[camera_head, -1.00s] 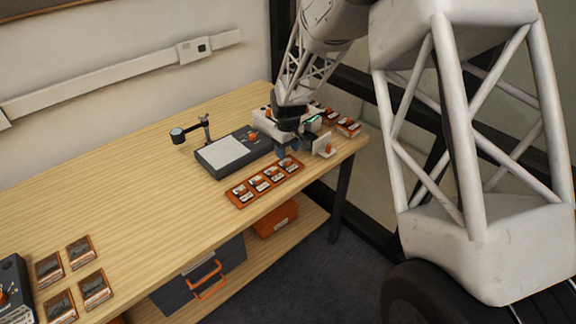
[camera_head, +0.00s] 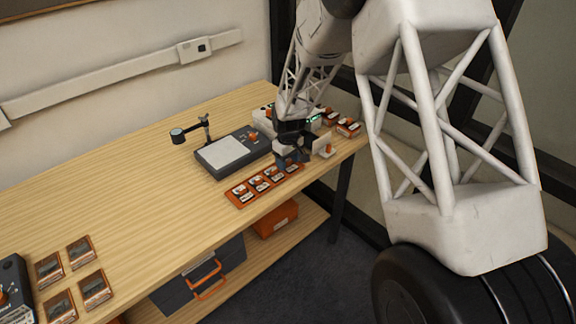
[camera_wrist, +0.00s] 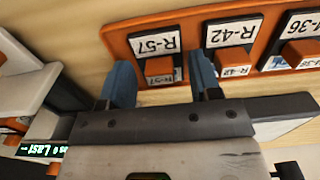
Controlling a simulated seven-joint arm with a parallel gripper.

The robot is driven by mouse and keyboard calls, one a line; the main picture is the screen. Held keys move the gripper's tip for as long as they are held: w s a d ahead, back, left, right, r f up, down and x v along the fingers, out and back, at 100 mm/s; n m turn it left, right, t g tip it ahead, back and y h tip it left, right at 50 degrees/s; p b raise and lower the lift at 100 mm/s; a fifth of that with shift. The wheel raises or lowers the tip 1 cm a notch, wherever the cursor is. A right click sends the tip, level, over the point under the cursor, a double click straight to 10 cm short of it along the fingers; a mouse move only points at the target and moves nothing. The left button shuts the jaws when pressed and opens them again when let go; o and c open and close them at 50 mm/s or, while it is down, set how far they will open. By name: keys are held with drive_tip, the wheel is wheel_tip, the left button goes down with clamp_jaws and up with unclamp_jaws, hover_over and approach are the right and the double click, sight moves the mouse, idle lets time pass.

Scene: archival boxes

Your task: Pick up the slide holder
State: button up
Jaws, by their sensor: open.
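In the wrist view an orange tray (camera_wrist: 119,48) holds a row of labelled slide holders with orange grips. The holder marked R-57 (camera_wrist: 156,40) is at the left end, beside R-42 (camera_wrist: 229,32) and R-36 (camera_wrist: 301,23). My gripper (camera_wrist: 162,84) is open, with one blue fingertip on each side of the R-57 holder's lower end. Nothing is clearly gripped, and contact cannot be told. In the head view the tray (camera_head: 234,197) lies near the table's front edge, with my gripper (camera_head: 291,161) over its right end, hiding that part.
A dark device with a pale panel (camera_head: 222,153) lies behind the tray, and a small magnifier stand (camera_head: 206,130) is behind that. Several slides (camera_head: 79,250) lie at the left. The table's middle is clear.

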sight(289, 162)
drive_tip(key=shift+f, duration=0.1)
idle(0.5)
drive_tip(key=c, duration=0.6)
drive_tip(key=shift+r, duration=0.65)
drive_tip(key=shift+s+d+r, duration=0.1)
drive_tip(key=shift+s+r, duration=0.1)
drive_tip(key=shift+r, duration=0.4)
drive_tip(key=shift+s+r, duration=0.15)
drive_tip(key=shift+r, duration=0.45)
drive_tip(key=s+d+r, duration=0.1)
drive_tip(key=s+d, duration=0.3)
drive_tip(key=s, duration=1)
drive_tip(key=shift+s+r, duration=0.15)
drive_tip(key=shift+s, duration=0.2)
drive_tip(key=shift+d, duration=0.1)
drive_tip(key=shift+w, duration=0.1)
